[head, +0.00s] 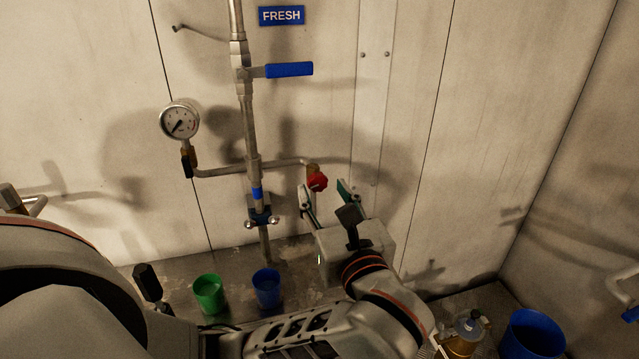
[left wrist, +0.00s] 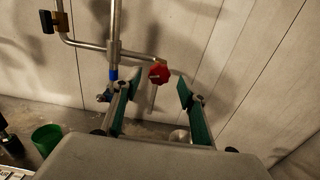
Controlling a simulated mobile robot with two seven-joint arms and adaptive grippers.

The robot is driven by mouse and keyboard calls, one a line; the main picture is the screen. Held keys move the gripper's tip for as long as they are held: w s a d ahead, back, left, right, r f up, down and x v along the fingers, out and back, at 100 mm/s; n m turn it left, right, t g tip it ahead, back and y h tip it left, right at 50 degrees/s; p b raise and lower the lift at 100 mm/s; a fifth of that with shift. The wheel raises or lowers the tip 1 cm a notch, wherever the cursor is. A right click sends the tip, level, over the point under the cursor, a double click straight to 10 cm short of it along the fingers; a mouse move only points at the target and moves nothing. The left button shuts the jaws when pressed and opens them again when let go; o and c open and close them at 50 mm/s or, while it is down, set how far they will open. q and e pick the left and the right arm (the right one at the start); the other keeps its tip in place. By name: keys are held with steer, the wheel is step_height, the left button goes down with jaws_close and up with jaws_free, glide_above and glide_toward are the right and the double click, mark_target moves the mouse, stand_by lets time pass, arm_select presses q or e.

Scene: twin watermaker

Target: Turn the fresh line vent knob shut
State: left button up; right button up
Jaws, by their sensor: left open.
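The vent knob is a small red knob (head: 317,181) at the right end of a thin side pipe off the fresh line, under the blue FRESH sign (head: 282,16). My left gripper (head: 326,190) is open, with its fingers pointing up at the wall close below the knob. In the left wrist view the red knob (left wrist: 159,73) shows beyond the fingertips, between the two green-padded fingers (left wrist: 155,95). I see nothing between the fingers, and I cannot tell exactly how far the knob is from them. My right gripper does not show.
The fresh pipe (head: 247,120) carries a blue lever handle (head: 290,69). A pressure gauge (head: 180,120) is on the left branch. A green cup (head: 209,293) and a blue cup (head: 266,287) stand below. A blue bucket (head: 533,335) stands at the lower right.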

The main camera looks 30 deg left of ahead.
mark_target(319, 183)
arm_select(q)
steer(key=shift+x, duration=1.65)
steer(key=c, duration=1.1)
